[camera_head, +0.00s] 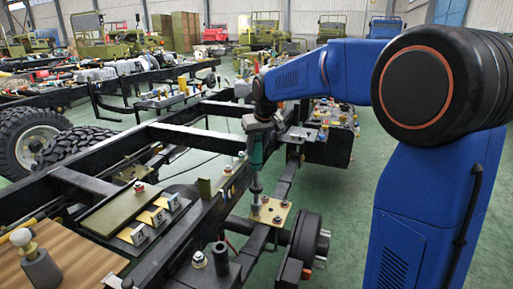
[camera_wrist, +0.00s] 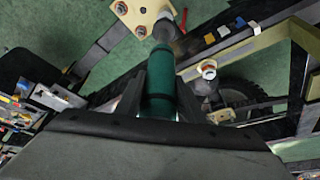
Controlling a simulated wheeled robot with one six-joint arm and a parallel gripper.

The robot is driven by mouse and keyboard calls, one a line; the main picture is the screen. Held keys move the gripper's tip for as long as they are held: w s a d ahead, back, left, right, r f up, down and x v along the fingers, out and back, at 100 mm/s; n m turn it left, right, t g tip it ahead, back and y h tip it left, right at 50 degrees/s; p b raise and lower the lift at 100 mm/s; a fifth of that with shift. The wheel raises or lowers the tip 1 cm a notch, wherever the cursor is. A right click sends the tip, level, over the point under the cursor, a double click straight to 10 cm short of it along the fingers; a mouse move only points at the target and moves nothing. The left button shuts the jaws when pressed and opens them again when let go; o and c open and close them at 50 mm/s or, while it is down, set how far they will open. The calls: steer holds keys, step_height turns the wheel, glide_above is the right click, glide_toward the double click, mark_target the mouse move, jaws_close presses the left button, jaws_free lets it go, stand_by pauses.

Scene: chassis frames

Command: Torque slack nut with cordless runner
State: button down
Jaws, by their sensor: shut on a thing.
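My gripper (camera_head: 258,122) is shut on the teal cordless runner (camera_head: 256,152), which hangs upright with its grey socket end down. In the wrist view the runner (camera_wrist: 160,88) lies between my gripper's two dark fingers (camera_wrist: 160,72). A tan plate (camera_head: 270,211) with several nuts sits on the chassis below the tool. The socket end (camera_head: 256,186) is at the plate's rear left edge; I cannot tell whether it touches a nut. In the wrist view the plate (camera_wrist: 145,14) shows beyond the socket, with a nut (camera_wrist: 141,31) beside it. Which nut is slack does not show.
Black chassis rails (camera_head: 120,190) run along both sides of the work area. An olive plate (camera_head: 118,208) and several yellow number markers (camera_head: 152,217) lie on the left. A wooden board (camera_head: 60,262) is at front left. Green floor is open at right.

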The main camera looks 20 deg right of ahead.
mark_target(257, 155)
steer(key=shift+f, duration=1.7)
stand_by(3.3)
steer(key=shift+r, duration=0.3)
stand_by(0.5)
steer(key=shift+r, duration=1.35)
steer(key=shift+r, duration=2.5)
